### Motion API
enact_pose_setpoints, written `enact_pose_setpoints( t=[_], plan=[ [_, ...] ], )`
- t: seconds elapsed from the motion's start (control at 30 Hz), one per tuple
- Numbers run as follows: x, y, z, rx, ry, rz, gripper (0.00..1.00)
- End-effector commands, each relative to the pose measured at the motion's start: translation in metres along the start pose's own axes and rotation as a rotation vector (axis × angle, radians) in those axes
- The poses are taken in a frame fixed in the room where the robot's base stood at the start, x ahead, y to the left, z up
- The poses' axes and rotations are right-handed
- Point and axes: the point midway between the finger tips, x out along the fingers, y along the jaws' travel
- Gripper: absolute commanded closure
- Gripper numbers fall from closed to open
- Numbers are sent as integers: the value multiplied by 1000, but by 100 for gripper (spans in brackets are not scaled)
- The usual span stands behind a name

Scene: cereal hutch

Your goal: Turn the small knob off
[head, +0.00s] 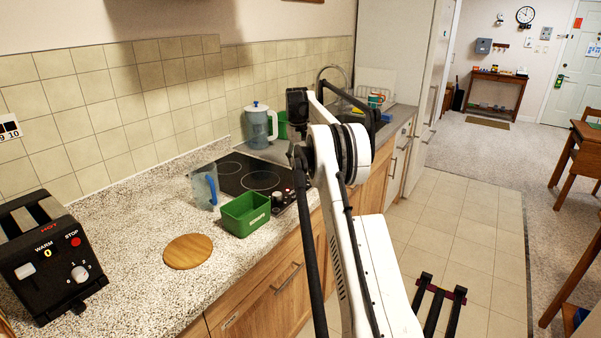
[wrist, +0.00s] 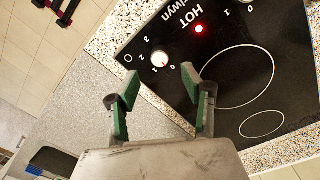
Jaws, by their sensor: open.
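The black hob (head: 232,179) is set in the speckled counter. In the wrist view a pale round knob (wrist: 160,57) sits on the hob (wrist: 185,55) with digits around it. A small reddish mark shows on its lower right side, but I cannot surely tell its setting. A second knob (wrist: 243,1) is cut off at the top edge. A red light (wrist: 199,29) glows beside the word HOT. My gripper (wrist: 159,84) is open and empty, its green-padded fingers below the first knob in the picture, apart from it. The fingers are not clear in the head view.
A green box (head: 246,214) and a clear blue-tinted jug (head: 205,188) stand by the hob's near side. A pitcher (head: 259,125) stands behind it. A round wooden board (head: 188,251) and a black toaster (head: 50,258) are to the left.

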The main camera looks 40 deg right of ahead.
Motion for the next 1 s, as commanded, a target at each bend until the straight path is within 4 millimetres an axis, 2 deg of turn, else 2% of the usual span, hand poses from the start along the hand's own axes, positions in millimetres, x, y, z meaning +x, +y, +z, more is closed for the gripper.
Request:
enact_pose_setpoints(
  t=[0.13, 0.33, 1.0],
  plan=[
    [-27, 0, 0, 0, 0, 0, 57],
    [-46, 0, 0, 0, 0, 0, 57],
    [-51, -1, 0, -1, 0, 0, 57]
  ],
)
